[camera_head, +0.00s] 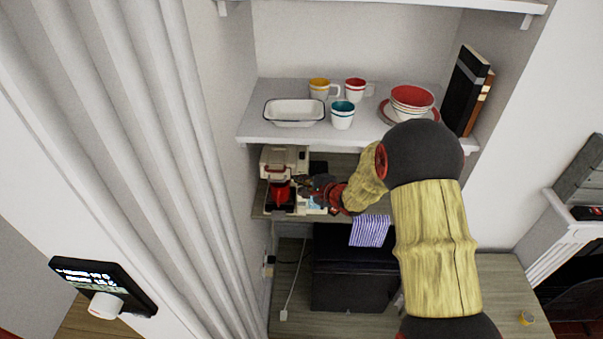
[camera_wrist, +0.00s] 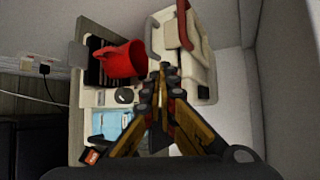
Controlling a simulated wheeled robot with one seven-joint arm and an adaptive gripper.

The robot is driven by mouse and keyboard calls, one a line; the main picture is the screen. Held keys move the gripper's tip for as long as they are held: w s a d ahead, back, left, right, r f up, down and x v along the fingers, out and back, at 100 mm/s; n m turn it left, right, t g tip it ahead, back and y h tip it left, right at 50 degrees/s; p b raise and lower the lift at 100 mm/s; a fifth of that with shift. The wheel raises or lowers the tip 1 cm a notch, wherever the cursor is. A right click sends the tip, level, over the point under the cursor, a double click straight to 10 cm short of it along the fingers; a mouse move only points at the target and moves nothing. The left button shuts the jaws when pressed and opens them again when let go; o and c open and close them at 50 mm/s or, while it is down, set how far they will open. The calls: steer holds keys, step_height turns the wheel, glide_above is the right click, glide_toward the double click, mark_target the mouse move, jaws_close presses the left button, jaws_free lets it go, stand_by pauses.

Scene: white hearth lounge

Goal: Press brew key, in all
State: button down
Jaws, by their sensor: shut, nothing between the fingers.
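A cream coffee machine (camera_head: 285,157) stands on the lower shelf at left of the niche, and it also shows in the wrist view (camera_wrist: 193,62). A red mug (camera_wrist: 122,61) sits on its dark slatted tray (camera_wrist: 95,70); the mug shows in the head view too (camera_head: 279,192). A round dark button-like part (camera_wrist: 124,95) lies on the pale base beside the mug; I cannot tell whether it is the brew key. My gripper (camera_wrist: 157,70) is shut and empty, its tips near the mug and machine body. In the head view my gripper (camera_head: 309,184) is beside the machine, its tips hard to make out.
A shelf (camera_head: 355,131) above holds a white dish (camera_head: 295,112), several cups, a red bowl (camera_head: 412,98) and books (camera_head: 465,88). A light blue item (camera_wrist: 112,122) lies near the machine base. A wall socket (camera_wrist: 43,68) with cord is at left. A striped cloth (camera_head: 370,230) hangs below.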

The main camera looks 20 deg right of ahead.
steer(key=shift+w+d+p, duration=0.25)
steer(key=shift+w+p, duration=0.55)
steer(key=shift+p, duration=0.1)
stand_by(0.7)
steer(key=shift+s, duration=0.1)
steer(key=shift+s+a+p, duration=0.25)
steer(key=shift+s+p, duration=0.15)
steer(key=shift+s, duration=0.3)
steer(key=s, duration=0.1)
steer(key=s+a, duration=0.1)
steer(key=s, duration=0.1)
steer(key=s+p, duration=0.1)
steer(key=shift+s+a, duration=0.3)
steer(key=shift+s, duration=0.1)
stand_by(0.9)
